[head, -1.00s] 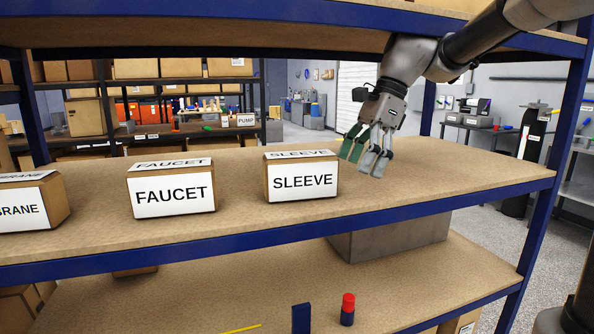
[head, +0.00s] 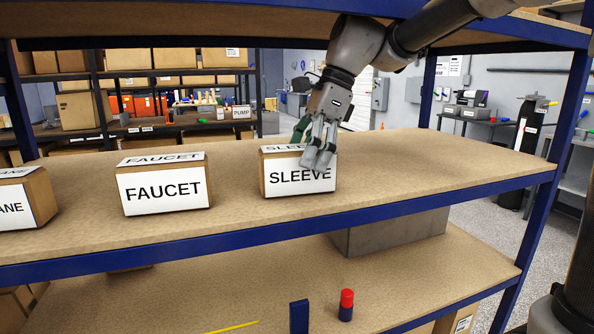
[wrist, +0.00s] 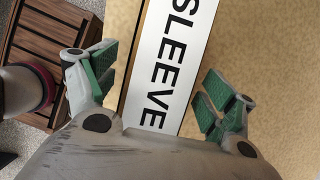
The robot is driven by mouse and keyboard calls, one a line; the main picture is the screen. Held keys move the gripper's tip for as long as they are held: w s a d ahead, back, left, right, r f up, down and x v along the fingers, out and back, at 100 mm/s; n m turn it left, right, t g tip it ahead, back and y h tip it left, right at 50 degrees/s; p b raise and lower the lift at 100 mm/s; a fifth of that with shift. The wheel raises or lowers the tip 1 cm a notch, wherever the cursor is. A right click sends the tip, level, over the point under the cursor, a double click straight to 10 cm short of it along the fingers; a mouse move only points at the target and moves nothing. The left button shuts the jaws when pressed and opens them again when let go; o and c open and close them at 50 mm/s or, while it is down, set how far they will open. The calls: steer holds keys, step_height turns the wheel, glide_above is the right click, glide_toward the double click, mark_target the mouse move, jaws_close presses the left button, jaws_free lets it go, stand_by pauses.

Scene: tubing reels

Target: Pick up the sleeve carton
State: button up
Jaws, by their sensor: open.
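The sleeve carton (head: 285,182) is a brown box with a white SLEEVE label on its front and top. It stands upright on the middle shelf, right of the faucet carton. My gripper (head: 311,160) is open at the carton's right part and hides some of its label in the head view. In the wrist view, the carton's labelled top (wrist: 165,70) lies between the two green-padded fingers of my gripper (wrist: 158,92). I cannot tell whether the fingers touch the carton.
The faucet carton (head: 164,187) stands to the left, and a partly seen carton (head: 30,200) is farther left. The shelf surface (head: 440,165) to the right is clear. An upper shelf (head: 200,27) hangs above. A red and blue object (head: 346,304) stands on the lower shelf.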

steer(key=shift+s+a, duration=0.2)
steer(key=shift+a, duration=0.6)
steer(key=shift+a+f, duration=0.2)
steer(key=shift+f, duration=0.35)
steer(key=c, duration=1.4)
steer(key=shift+r, duration=0.25)
steer(key=shift+r, duration=0.5)
